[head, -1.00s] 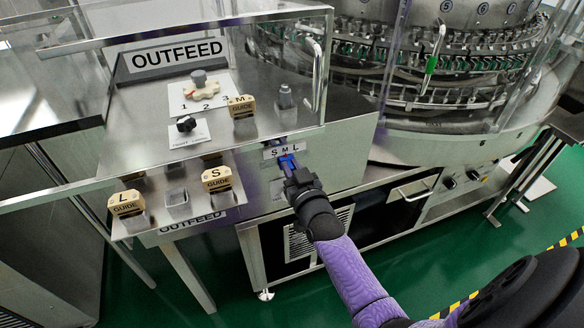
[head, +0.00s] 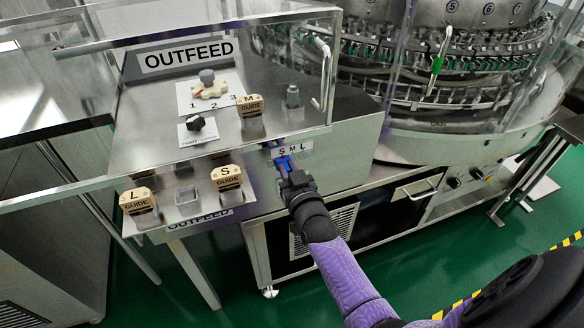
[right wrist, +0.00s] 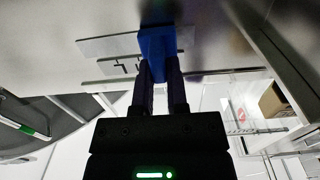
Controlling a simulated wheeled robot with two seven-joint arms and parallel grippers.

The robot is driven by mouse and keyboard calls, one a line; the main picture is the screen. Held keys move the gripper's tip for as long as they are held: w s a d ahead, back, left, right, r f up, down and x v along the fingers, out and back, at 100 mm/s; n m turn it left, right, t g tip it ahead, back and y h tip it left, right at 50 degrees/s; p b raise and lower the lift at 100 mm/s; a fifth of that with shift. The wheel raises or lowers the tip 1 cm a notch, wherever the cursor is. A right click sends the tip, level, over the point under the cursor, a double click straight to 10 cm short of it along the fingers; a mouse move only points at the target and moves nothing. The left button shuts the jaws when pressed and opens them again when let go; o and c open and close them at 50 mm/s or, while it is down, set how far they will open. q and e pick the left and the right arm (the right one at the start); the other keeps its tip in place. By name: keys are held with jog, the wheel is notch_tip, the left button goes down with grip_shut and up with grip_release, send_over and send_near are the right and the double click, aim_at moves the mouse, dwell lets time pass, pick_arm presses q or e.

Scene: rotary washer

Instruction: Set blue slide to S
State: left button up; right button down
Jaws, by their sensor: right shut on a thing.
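The blue slide (head: 284,163) sits on the front face of the steel outfeed cabinet, just below a small plate marked S M L (head: 293,148). It is roughly under the S, at the left end of the letters. My right gripper (head: 286,171) reaches it from below and is shut on it. In the right wrist view both fingers hold the blue slide (right wrist: 158,50), and it hides part of the upside-down letter plate (right wrist: 110,46). My left gripper is not in view.
Guide blocks marked M (head: 249,106), S (head: 227,178) and L (head: 137,201) stand on the outfeed tops. A black knob (head: 195,123) and a dial (head: 209,89) are above left.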

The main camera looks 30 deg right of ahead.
jog(key=c, duration=0.7)
grip_release()
jog(key=shift+a, duration=0.35)
jog(key=shift+c, duration=0.2)
jog(key=shift+o, duration=0.5)
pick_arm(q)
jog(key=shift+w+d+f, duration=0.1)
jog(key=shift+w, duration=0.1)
pick_arm(e)
jog(key=shift+d, duration=0.1)
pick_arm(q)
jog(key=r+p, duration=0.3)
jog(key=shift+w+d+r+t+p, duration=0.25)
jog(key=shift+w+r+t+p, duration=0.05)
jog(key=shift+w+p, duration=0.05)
pick_arm(e)
jog(key=v, duration=1)
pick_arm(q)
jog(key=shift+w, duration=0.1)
pick_arm(e)
jog(key=shift+d+f, duration=0.1)
